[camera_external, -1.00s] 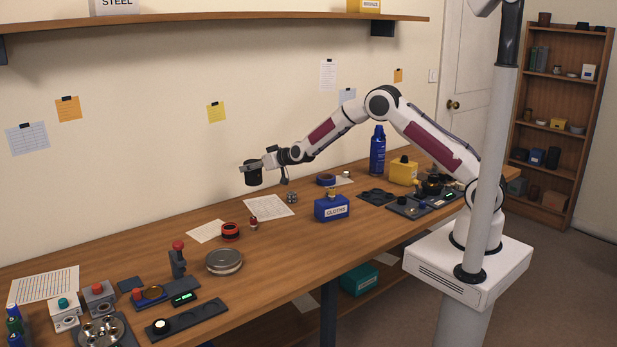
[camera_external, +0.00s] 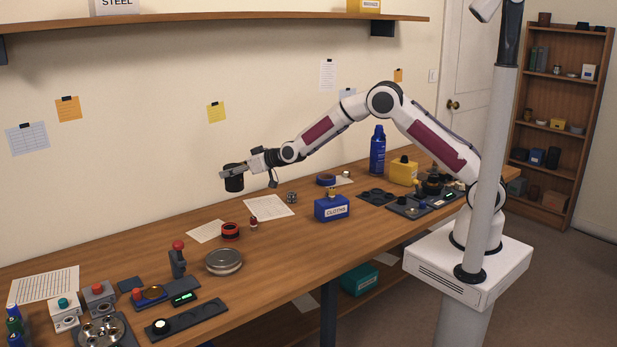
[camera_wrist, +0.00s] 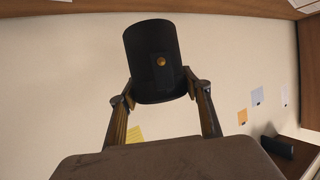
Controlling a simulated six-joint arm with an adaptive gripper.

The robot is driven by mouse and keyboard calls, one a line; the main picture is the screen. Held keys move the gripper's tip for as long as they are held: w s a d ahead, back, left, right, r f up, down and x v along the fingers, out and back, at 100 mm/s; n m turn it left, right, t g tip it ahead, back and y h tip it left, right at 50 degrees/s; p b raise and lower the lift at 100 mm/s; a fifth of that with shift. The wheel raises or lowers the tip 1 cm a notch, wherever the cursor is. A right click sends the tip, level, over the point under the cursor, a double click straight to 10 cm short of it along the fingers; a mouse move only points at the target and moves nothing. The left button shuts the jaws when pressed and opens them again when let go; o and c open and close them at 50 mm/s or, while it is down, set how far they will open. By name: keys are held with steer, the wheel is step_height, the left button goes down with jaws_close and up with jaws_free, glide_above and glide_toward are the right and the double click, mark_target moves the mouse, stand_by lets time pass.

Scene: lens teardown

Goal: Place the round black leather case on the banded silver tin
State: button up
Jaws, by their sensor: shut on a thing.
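The round black leather case (camera_external: 234,184) is held in my gripper (camera_external: 232,172) above the bench in the external view. In the wrist view the case (camera_wrist: 153,62) shows a brass stud on a strap, and both fingers of my gripper (camera_wrist: 155,95) press on its sides. The banded silver tin (camera_external: 223,263) is a low round tin standing on the bench. It lies below and slightly left of the case in the external view, well apart from it. The tin does not show in the wrist view.
A red and black ring (camera_external: 230,232) and a small red-topped piece (camera_external: 254,223) stand behind the tin. A red-knobbed post (camera_external: 178,260) and a dark tray (camera_external: 187,320) are left of it. A blue cloths box (camera_external: 331,208) stands right. The air around the case is clear.

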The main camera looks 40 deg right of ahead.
steer(key=s+a+r+n+g+y, duration=0.2)
steer(key=s+a+n+g+y, duration=0.15)
steer(key=s+a, duration=0.9)
steer(key=n+g+y, duration=0.2)
steer(key=n, duration=0.1)
glide_above(222, 257)
steer(key=f, duration=0.1)
step_height(222, 257, down, 6)
steer(key=shift+f, duration=0.15)
steer(key=shift+f, duration=1.85)
steer(key=shift+f, duration=0.1)
